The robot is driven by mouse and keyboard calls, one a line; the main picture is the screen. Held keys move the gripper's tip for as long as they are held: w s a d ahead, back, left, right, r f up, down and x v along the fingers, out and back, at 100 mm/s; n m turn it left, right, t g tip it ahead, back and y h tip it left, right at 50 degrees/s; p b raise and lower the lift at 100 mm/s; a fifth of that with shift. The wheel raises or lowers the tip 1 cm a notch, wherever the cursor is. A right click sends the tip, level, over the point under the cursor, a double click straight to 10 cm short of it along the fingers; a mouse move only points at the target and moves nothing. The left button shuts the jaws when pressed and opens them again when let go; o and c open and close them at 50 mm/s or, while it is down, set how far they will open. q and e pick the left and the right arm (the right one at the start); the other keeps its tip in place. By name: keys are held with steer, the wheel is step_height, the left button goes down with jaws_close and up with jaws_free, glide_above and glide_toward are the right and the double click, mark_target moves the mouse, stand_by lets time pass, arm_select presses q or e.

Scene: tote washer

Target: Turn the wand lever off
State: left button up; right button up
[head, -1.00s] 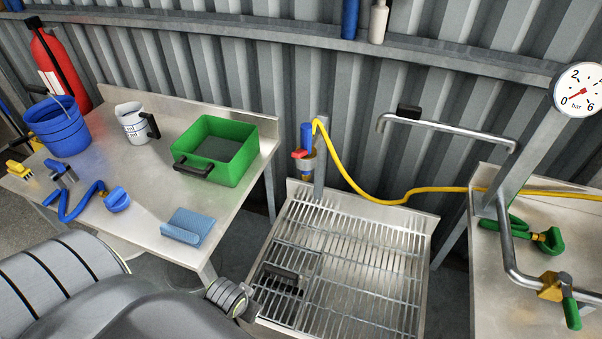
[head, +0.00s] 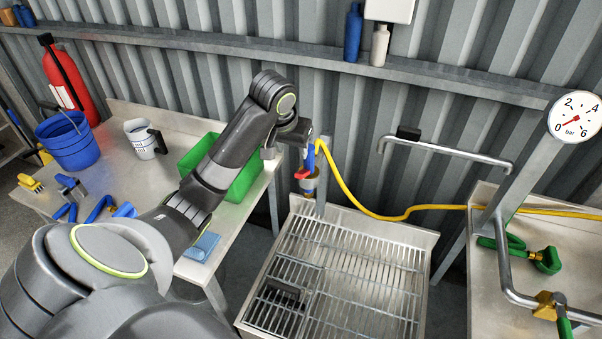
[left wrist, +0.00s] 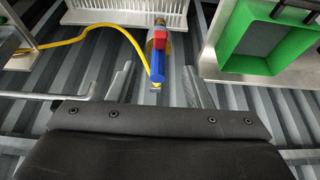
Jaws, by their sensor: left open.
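The wand (head: 309,158) has a blue body and stands upright in a holder on a post behind the grated drain stand. Its red lever (head: 302,174) sticks out to the left, low on the blue body. My left gripper (head: 296,138) is open beside the upper part of the wand and partly covers it. In the left wrist view the blue wand (left wrist: 159,75) appears between the two open fingers (left wrist: 159,83), with the red lever (left wrist: 157,22) farther off, beyond the fingertips. I cannot tell whether a finger touches the wand. My right gripper is not in view.
A yellow hose (head: 350,196) runs from the wand to the right. My left arm passes over the left table, partly hiding a green tote (head: 244,180). A bent pipe (head: 450,150) and pressure gauge (head: 576,118) are at the right.

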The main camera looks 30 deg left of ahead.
arm_select(q)
steer(key=b, duration=0.7)
glide_toward(300, 172)
steer(key=p+x, duration=0.1)
steer(key=x, duration=0.9)
steer(key=shift+d+f, duration=0.1)
steer(key=shift+f, duration=0.15)
jaws_close()
